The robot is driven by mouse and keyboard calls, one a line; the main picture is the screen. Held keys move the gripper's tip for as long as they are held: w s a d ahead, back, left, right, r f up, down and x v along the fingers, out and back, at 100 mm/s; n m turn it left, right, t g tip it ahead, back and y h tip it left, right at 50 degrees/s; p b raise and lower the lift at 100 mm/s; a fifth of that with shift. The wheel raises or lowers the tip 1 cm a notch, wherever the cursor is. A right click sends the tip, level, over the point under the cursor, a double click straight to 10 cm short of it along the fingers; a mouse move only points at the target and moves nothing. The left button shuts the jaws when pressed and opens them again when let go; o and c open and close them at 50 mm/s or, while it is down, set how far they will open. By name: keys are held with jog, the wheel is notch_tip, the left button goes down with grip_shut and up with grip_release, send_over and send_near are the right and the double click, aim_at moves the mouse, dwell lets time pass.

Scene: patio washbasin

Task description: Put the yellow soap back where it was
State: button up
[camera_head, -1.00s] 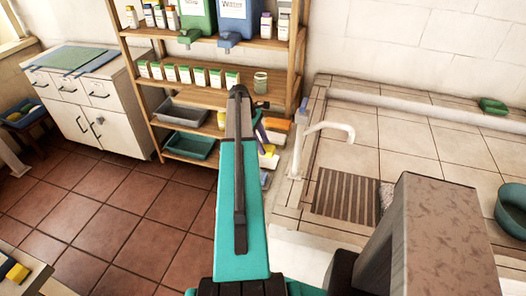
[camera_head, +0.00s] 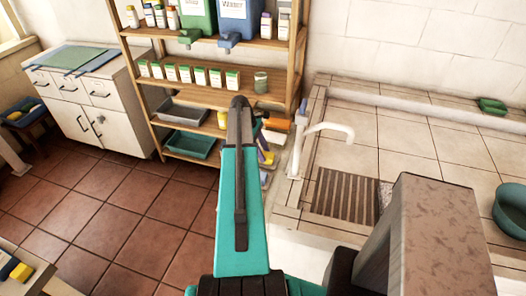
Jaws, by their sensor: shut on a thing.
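My arm reaches out over the floor toward the wooden shelf, its far end in front of the shelf's right side. My gripper is hidden behind the arm, so its fingers and anything between them do not show. I cannot make out the yellow soap for sure. A small yellow block (camera_head: 21,272) lies beside a dark blue one at the lower left. Another yellow object (camera_head: 222,119) stands on a lower shelf level, partly covered by my arm. A small yellow piece (camera_head: 268,158) shows low down, right of the arm.
The wooden shelf (camera_head: 214,97) holds bottles, small boxes and a grey tray (camera_head: 183,109), with a green tray (camera_head: 189,146) below. The tiled washbasin (camera_head: 407,150) with a white tap (camera_head: 332,128) is at right, with a teal bowl (camera_head: 510,212). A white cabinet (camera_head: 92,105) stands left. Floor between is clear.

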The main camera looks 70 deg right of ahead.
jog(key=shift+f, duration=0.15)
jog(key=o, duration=1.5)
jog(key=shift+c, duration=0.2)
jog(key=shift+r, duration=0.2)
jog(key=b+v, duration=0.4)
jog(key=v, duration=0.8)
jog(key=shift+f, duration=0.1)
